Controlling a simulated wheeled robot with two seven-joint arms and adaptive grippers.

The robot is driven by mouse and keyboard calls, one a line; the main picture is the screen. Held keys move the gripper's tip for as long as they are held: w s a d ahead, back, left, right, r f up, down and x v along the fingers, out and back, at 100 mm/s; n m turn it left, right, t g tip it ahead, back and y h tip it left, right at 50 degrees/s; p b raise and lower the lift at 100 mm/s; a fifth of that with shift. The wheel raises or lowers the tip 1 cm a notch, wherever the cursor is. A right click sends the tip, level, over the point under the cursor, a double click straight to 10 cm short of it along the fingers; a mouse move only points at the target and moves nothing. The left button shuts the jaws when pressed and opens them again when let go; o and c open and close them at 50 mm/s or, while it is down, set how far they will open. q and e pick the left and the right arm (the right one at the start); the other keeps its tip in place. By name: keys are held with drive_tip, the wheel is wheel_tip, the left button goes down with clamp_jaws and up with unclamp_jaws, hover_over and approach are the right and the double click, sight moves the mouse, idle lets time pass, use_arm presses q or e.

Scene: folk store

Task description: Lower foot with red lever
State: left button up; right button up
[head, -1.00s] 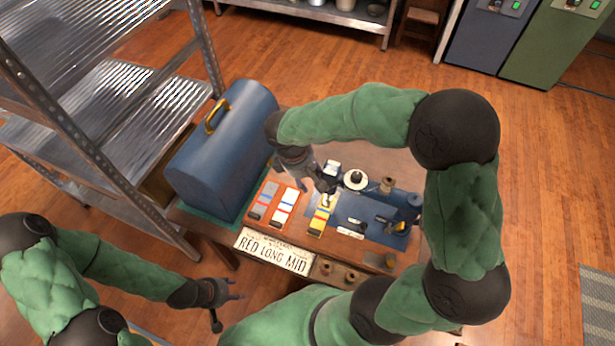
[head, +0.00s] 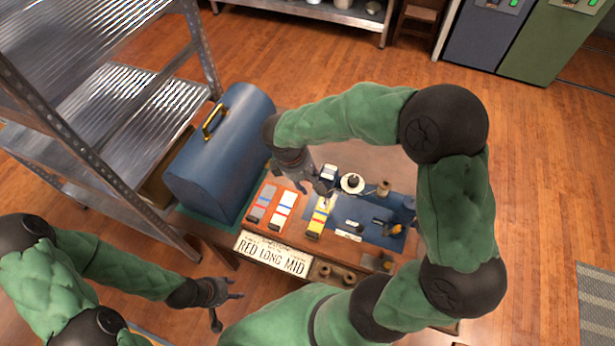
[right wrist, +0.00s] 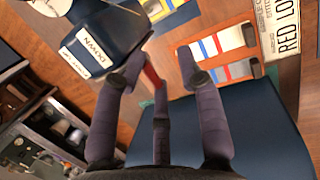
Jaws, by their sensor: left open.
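The red lever (right wrist: 152,73) shows in the right wrist view as a short red bar beside a dark blue machine part (right wrist: 112,38) with a white label reading "DOWN". My right gripper (right wrist: 160,66) has its fingers spread around the lever's area; the lever shows near the left and middle fingers, and whether they touch it I cannot tell. My left gripper (head: 222,292) is open and empty, low in front of the table.
A blue domed case (head: 225,150) with a gold handle stands left of the machine. Striped cards lie on an orange board (head: 264,222) between them. A metal shelf (head: 125,100) stands at left.

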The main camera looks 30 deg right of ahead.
drive_tip(key=w+p+v, duration=0.1)
drive_tip(key=p+v, duration=0.3)
drive_tip(key=v, duration=0.4)
drive_tip(key=shift+w+d+t, duration=0.25)
drive_tip(key=shift+w+t, duration=0.05)
drive_tip(key=shift+r, duration=0.1)
idle(0.5)
